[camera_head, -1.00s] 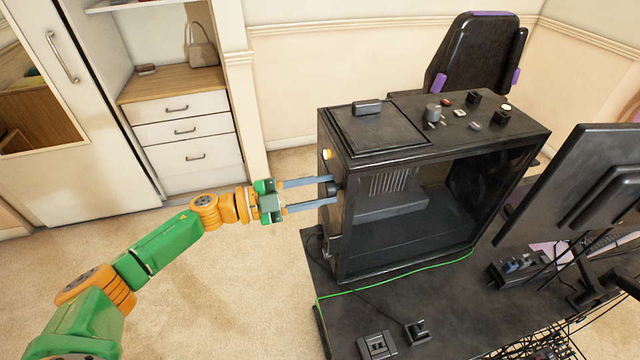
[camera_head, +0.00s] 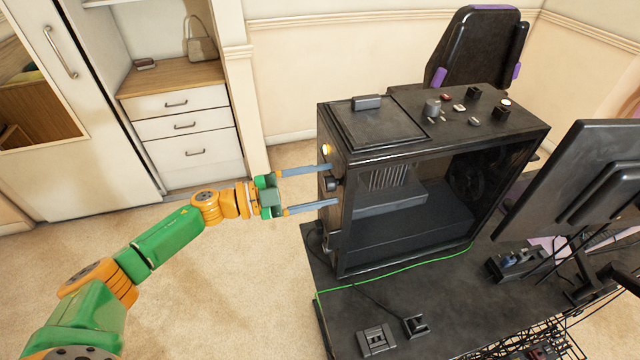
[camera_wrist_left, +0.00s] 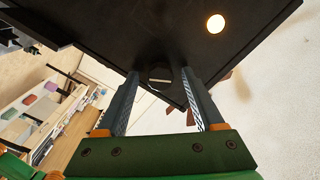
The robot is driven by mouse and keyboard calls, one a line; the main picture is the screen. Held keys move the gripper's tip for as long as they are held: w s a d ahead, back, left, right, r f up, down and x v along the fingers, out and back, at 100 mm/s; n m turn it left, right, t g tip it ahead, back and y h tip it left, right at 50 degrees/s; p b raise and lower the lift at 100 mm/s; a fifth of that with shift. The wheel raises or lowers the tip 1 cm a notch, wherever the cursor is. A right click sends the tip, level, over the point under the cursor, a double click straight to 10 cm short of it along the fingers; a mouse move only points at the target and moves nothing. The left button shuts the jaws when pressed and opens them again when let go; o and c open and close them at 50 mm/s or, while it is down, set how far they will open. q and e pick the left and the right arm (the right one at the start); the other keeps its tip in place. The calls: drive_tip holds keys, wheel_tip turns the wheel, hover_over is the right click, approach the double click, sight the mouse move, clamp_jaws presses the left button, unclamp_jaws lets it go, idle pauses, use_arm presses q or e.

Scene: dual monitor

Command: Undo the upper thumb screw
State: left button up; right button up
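The black computer case (camera_head: 350,230) stands on the dark desk, its narrow face turned toward my left arm. A round black knob (camera_head: 331,184), apparently the upper thumb screw, sticks out of that face below a small lit yellow-white spot (camera_head: 326,150). My left gripper (camera_head: 334,186) is open, with one finger above the knob and one below it. In the left wrist view the knob (camera_wrist_left: 160,77) lies between the fingertips with a gap on both sides. A dark part (camera_head: 329,241) lower on the face is too small to identify. My right gripper is not in view.
Small loose parts (camera_head: 460,108) lie on top of the case. A monitor (camera_head: 575,195) stands to its right. A green cable (camera_head: 400,267) and small black parts (camera_head: 376,340) lie on the desk in front. The floor around my left arm is clear.

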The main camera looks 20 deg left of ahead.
use_arm(q)
drive_tip(key=b+v, duration=0.3)
drive_tip(key=v, duration=0.4)
